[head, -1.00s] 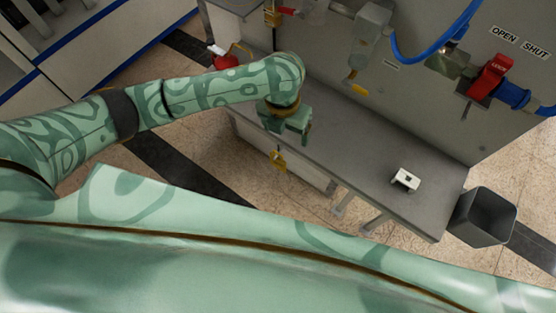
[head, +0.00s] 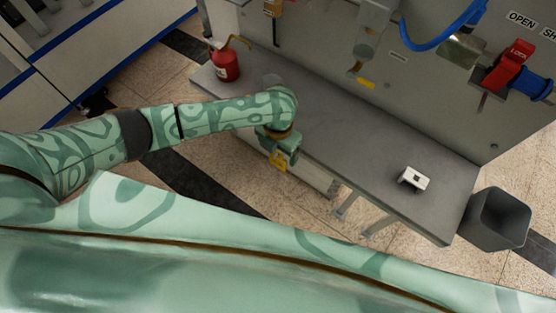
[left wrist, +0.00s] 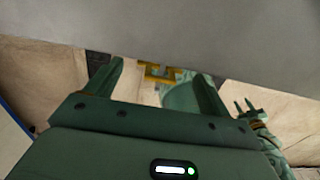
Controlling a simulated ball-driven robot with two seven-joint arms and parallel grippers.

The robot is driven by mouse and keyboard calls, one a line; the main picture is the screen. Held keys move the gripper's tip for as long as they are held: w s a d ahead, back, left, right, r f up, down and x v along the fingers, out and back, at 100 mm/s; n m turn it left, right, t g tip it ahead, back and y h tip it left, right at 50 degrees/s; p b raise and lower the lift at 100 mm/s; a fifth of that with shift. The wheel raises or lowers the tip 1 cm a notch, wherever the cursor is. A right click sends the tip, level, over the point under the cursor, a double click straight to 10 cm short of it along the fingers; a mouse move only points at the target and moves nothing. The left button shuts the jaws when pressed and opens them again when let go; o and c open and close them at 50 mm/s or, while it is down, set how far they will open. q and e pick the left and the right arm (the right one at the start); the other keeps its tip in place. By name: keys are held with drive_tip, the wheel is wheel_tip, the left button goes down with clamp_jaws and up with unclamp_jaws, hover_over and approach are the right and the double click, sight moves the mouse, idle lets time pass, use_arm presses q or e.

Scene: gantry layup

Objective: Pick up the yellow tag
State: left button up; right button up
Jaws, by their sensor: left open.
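The yellow tag (head: 279,160) shows at the bench's front edge in the head view, right at my left gripper (head: 281,147). In the left wrist view, the yellow tag (left wrist: 158,72) appears between and beyond the two fingertips of my left gripper (left wrist: 160,78), just under the grey bench edge. It has openings in it, and part of it is hidden. The left gripper is open and the fingers stand apart on either side of the tag, not closed on it. A green pronged shape at the right of the left wrist view looks like my right gripper (left wrist: 246,108); its jaw state is unclear.
The grey bench (head: 370,145) runs along an upright panel. On it are a red can (head: 225,63) at the far left and a white block (head: 414,178) at the right. A grey bin (head: 499,219) stands past its right end. Another yellow piece (head: 366,83) hangs on the panel.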

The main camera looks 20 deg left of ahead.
use_arm(q)
wheel_tip(320, 180, down, 3)
drive_tip(key=shift+r+b, duration=0.1)
drive_tip(key=shift+b, duration=0.3)
drive_tip(key=c, duration=1.1)
drive_tip(key=shift+o, duration=0.2)
drive_tip(key=shift+r, duration=0.1)
drive_tip(key=shift+r, duration=0.15)
drive_tip(key=shift+s+a+r+p, duration=0.15)
drive_tip(key=shift+s+r+p, duration=0.2)
drive_tip(key=shift+r+p, duration=0.25)
drive_tip(key=s+a, duration=0.2)
drive_tip(key=s, duration=0.3)
drive_tip(key=s+a+p, duration=0.1)
drive_tip(key=s+a, duration=0.1)
drive_tip(key=s, duration=0.4)
drive_tip(key=s+a+p, duration=0.1)
drive_tip(key=s+a, duration=0.1)
drive_tip(key=s, duration=0.3)
drive_tip(key=shift+s, duration=0.15)
drive_tip(key=shift+c, duration=0.4)
